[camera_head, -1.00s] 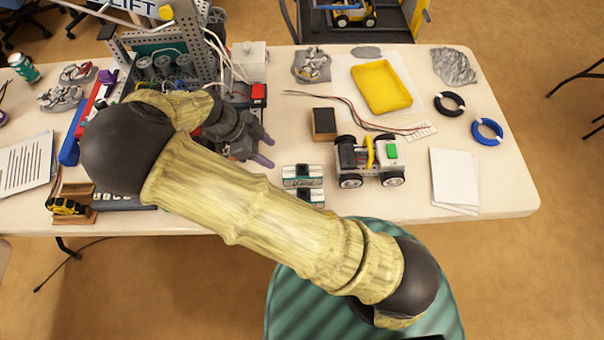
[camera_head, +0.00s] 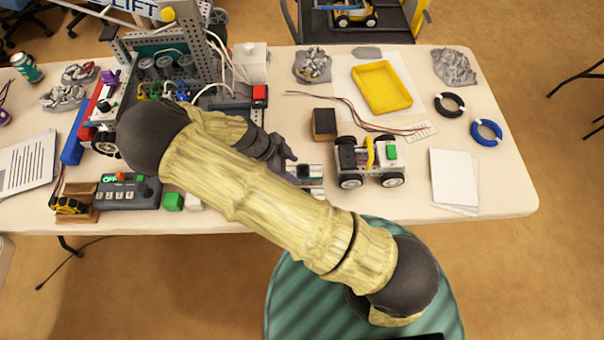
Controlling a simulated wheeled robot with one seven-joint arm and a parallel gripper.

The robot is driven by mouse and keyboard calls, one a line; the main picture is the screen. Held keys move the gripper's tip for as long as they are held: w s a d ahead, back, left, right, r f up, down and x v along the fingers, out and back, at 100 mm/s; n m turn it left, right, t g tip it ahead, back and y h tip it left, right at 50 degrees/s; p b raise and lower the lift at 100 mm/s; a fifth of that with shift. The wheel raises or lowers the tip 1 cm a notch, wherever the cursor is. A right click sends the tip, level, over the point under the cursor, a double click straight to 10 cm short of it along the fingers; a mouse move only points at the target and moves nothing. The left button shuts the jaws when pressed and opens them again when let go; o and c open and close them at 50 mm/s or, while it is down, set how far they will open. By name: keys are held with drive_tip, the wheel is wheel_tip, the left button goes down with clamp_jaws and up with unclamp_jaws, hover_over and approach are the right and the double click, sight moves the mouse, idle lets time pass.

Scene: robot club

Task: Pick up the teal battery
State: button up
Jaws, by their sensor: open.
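Part of the fingers is hidden behind my arm. I cannot tell whether they touch the battery.
The wheeled car (camera_head: 369,160) stands close on the right. A dark brown box (camera_head: 324,124) lies behind the batteries. A large metal-frame robot (camera_head: 165,60) fills the back left. A control box (camera_head: 125,193) and a green cube (camera_head: 172,201) lie near the front edge.

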sight(303, 171)
drive_tip(key=x, duration=0.2)
drive_tip(key=p+x, duration=0.1)
drive_tip(key=x, duration=0.1)
drive_tip(key=shift+s+d+r, duration=0.1)
drive_tip(key=shift+d+r, duration=0.1)
drive_tip(key=shift+d, duration=0.25)
drive_tip(key=shift+d+f, duration=0.2)
drive_tip(key=shift+f, duration=0.25)
clamp_jaws()
drive_tip(key=shift+r, duration=0.15)
wheel_tip(303, 171, up, 10)
drive_tip(key=shift+f+b, duration=0.1)
drive_tip(key=shift+b, duration=0.25)
